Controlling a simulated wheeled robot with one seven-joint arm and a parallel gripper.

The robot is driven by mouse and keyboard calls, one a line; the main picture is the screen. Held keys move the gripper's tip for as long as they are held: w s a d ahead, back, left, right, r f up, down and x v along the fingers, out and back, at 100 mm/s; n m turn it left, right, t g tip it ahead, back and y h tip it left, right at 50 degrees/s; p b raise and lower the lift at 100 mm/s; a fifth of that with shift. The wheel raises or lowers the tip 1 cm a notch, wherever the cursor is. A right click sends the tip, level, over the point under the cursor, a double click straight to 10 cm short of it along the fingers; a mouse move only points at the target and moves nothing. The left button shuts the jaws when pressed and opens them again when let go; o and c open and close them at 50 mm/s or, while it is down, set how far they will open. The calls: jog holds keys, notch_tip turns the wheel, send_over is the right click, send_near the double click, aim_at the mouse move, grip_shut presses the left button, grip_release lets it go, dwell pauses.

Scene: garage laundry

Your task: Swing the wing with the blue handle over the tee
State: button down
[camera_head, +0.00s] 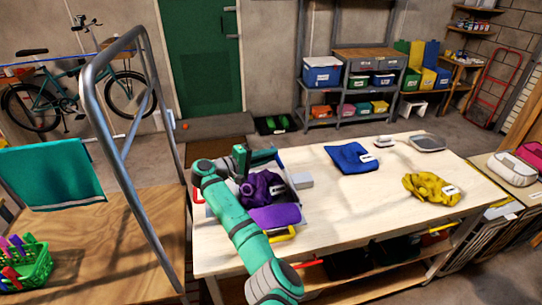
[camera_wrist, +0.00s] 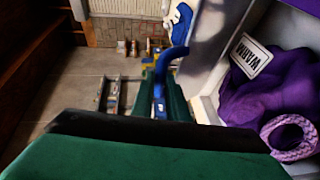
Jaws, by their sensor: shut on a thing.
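A pale grey panel (camera_wrist: 218,35), apparently the wing, rises beside the handle. My gripper (camera_head: 250,158) is at the tee's far left in the head view; the blue handle is hidden there.
A yellow handle (camera_head: 280,237) is at the near side of the tee. The table (camera_head: 345,205) also holds a blue cloth (camera_head: 352,157) and a yellow cloth (camera_head: 431,189). A metal rail (camera_head: 125,150) stands left of my arm. The table's middle is clear.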

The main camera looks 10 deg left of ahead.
jog(key=c, duration=2)
grip_release()
jog(key=shift+d+f, duration=0.4)
jog(key=shift+f, duration=0.45)
jog(key=v, duration=1.1)
jog(key=shift+a+r, duration=0.2)
jog(key=shift+r, duration=0.15)
jog(key=shift+w, duration=0.2)
